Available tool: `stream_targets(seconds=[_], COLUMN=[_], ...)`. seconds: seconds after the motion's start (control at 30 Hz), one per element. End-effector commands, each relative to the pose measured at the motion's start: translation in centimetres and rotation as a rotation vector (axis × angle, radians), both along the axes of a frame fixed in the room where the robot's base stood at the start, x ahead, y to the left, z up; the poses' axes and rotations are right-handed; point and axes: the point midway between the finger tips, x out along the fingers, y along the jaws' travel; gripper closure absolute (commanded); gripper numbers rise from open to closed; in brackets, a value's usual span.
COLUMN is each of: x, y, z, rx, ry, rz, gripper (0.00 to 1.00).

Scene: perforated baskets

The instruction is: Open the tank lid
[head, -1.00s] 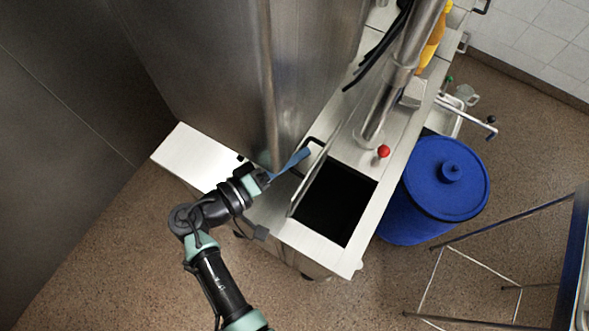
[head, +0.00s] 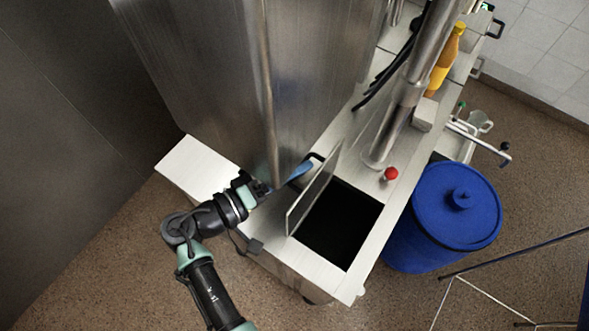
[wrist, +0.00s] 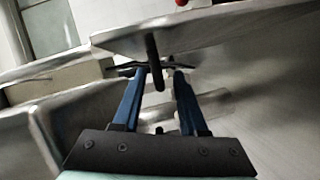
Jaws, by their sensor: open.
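The tank lid (head: 314,190) is a thin metal plate standing raised along the left edge of the dark square tank opening (head: 338,228). In the wrist view the lid (wrist: 215,32) spans the top of the picture. Its black handle (wrist: 153,60) sits between my finger tips, with a gap visible on both sides. My gripper (head: 304,168) has blue fingers and is at the left side of the lid. It also shows in the wrist view (wrist: 157,76), open around the handle. Exact contact with the handle cannot be told.
A tall metal cabinet (head: 220,80) stands close behind my gripper. A steel pipe (head: 400,105) and a red knob (head: 391,174) are beyond the opening. A blue barrel (head: 440,225) stands at the right, near a metal frame (head: 510,255). A yellow bottle (head: 445,62) is at the back.

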Motion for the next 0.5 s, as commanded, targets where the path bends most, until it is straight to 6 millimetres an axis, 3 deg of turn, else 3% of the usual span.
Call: stream_targets(seconds=[0.27,0.5], x=[-0.2,-2.0], y=[0.3,3.5], z=[-0.1,0.1], rx=[0.001,0.001], ry=[0.0,-0.001], rz=[0.001,0.006], gripper=[0.58,0.58])
